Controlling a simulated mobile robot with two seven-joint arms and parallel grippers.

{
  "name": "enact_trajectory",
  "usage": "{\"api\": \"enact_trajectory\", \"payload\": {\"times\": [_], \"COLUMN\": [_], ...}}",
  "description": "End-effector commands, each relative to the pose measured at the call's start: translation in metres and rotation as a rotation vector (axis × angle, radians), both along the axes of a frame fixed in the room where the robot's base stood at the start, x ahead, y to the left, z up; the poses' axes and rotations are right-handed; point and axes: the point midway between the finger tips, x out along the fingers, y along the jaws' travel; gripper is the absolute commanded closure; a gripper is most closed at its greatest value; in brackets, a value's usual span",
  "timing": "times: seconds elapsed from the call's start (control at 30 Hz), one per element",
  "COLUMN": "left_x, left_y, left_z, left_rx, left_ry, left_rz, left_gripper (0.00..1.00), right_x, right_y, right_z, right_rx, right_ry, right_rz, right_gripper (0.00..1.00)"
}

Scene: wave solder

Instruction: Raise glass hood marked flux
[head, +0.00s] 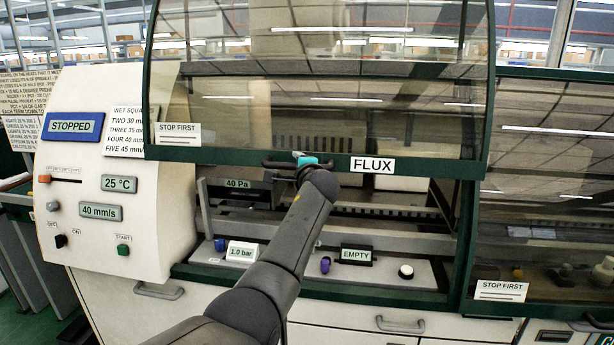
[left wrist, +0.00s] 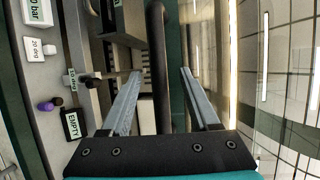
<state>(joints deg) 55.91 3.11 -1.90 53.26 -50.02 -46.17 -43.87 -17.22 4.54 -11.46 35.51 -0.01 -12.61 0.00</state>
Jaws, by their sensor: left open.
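The glass hood marked FLUX (head: 330,100) has a dark green frame and a white FLUX label (head: 372,165) on its lower rail. It stands raised, with the machine interior open below it. Its dark handle bar (head: 273,164) runs along the lower rail, and the bar (left wrist: 157,50) also shows in the left wrist view. My left gripper (head: 306,157) is at the handle, its teal part showing beside the FLUX label. In the left wrist view the gripper (left wrist: 160,74) is open, with one finger on each side of the bar and visible gaps. My right gripper is out of view.
A neighbouring glass hood (head: 550,180) at the right hangs lower, with a STOP FIRST label. A control panel (head: 100,240) reading STOPPED stands at the left. Below the flux hood is a shelf with a blue knob (head: 220,245), an EMPTY sign (head: 356,255) and a white button (head: 406,271).

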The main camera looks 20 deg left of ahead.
Motion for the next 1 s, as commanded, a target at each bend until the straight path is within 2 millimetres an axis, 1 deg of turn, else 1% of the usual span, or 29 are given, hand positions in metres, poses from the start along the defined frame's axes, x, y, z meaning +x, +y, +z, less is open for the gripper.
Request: {"api": "enact_trajectory", "payload": {"times": [0.17, 0.47, 1.0], "left_x": [-0.013, -0.038, -0.093], "left_y": [-0.009, -0.028, -0.069], "left_z": [0.003, 0.008, 0.021], "left_rx": [-0.003, -0.001, -0.003], "left_ry": [-0.001, -0.001, -0.002], "left_rz": [-0.001, -0.003, -0.002], "left_gripper": [0.38, 0.38, 0.38], "right_x": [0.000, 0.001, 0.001], "right_y": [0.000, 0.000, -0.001], "right_z": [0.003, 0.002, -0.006], "right_rx": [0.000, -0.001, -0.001], "right_ry": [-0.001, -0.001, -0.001], "right_rz": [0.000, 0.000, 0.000], "right_gripper": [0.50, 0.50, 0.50]}}
